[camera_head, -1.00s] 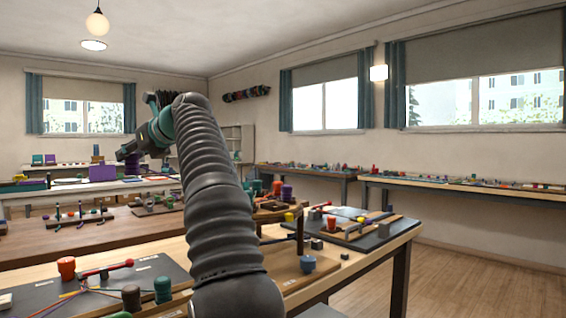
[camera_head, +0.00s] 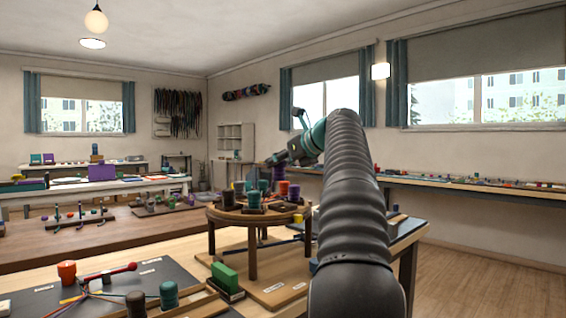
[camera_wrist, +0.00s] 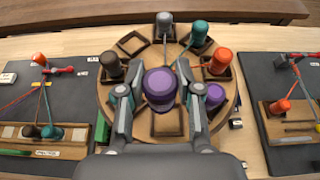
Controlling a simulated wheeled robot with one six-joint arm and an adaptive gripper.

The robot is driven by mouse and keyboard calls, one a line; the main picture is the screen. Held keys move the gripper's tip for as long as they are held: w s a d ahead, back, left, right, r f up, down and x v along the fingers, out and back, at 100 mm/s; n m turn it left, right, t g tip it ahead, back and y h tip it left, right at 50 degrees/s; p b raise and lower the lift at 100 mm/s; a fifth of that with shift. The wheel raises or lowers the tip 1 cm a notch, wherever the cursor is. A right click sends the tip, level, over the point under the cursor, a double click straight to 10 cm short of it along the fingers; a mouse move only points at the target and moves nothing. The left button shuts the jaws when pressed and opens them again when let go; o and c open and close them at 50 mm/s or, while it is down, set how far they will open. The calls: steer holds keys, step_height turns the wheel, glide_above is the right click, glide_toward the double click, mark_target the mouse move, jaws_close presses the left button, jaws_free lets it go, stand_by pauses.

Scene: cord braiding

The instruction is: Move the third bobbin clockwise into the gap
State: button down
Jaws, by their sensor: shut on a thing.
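My gripper (camera_wrist: 160,98) is shut on a large purple bobbin (camera_wrist: 160,85), held over the round wooden stand (camera_head: 228,213). One empty square holder (camera_wrist: 133,43) lies between brown and grey. Another empty holder (camera_wrist: 167,124) is at the near side, just below the held bobbin. In the head view my gripper (camera_head: 274,162) is above the stand's far right part. What lies directly under the held bobbin is hidden.
A dark mat (camera_wrist: 58,90) with cords and bobbins lies left of the stand, another (camera_wrist: 285,85) right. A green block (camera_head: 224,277) stands in front of the stand. Benches with small items line the walls. The stand's legs rest on the table.

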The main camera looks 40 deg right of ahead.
steer(key=shift+s+d+f, duration=0.1)
steer(key=shift+s+d, duration=0.25)
steer(key=shift+d, duration=0.1)
steer(key=shift+f+b, duration=0.5)
steer(key=shift+f, duration=2.5)
steer(key=shift+f, duration=0.8)
stand_by(0.4)
steer(key=c, duration=0.7)
jaws_free()
steer(key=shift+s, duration=0.1)
steer(key=a+v, duration=0.1)
steer(key=v, duration=1)
steer(key=shift+s+d+r, duration=0.15)
steer(key=shift+s+d, duration=0.25)
steer(key=shift+d, duration=0.05)
